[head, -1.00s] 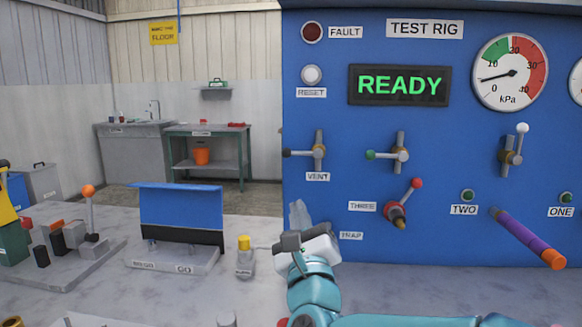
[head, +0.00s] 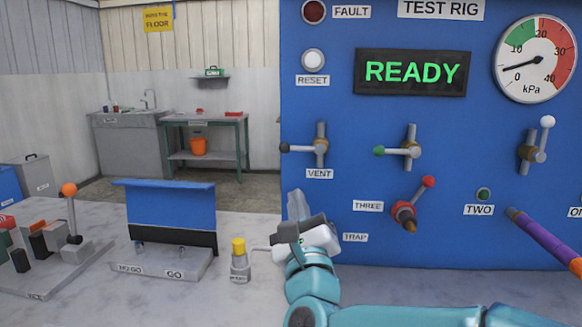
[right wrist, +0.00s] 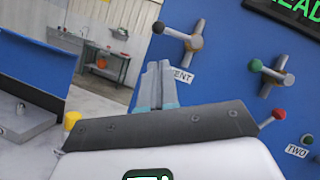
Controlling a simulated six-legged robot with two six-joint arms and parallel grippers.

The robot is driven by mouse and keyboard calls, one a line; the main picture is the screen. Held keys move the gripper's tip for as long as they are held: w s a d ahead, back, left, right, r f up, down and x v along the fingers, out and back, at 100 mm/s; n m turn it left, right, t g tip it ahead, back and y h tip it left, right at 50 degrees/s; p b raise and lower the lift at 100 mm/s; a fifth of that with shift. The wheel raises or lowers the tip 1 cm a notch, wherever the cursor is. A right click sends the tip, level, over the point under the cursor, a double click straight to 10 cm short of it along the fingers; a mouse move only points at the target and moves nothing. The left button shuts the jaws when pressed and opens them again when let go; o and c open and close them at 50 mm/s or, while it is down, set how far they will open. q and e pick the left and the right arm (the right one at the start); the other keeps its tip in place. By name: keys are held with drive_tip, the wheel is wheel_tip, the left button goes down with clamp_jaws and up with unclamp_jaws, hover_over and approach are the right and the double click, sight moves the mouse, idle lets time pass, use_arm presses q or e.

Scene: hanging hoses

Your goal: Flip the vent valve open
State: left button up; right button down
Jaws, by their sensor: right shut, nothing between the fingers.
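The vent valve (head: 320,145) is on the blue panel above the VENT label (head: 319,174). Its lever lies horizontal, with a black knob (head: 284,148) pointing left, across a vertical grey pipe. In the right wrist view the valve (right wrist: 193,42) shows near the top centre, its black knob at the upper left of it. My right gripper (head: 297,205) is below the vent valve, in front of the panel's left edge, shut and empty, apart from the lever. Its fingers (right wrist: 156,85) point up toward the valve in the right wrist view and partly cover the VENT label. My left gripper is not in view.
A green-knobbed valve (head: 410,148) and a red-knobbed valve (head: 405,212) sit to the right on the panel. A purple hose (head: 545,239) sticks out at far right. A blue gauge stand (head: 170,215) and a yellow-topped bottle (head: 239,258) stand on the bench. The display reads READY.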

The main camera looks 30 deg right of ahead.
sight(301, 149)
drive_tip(key=p+x, duration=0.2)
drive_tip(key=x, duration=0.8)
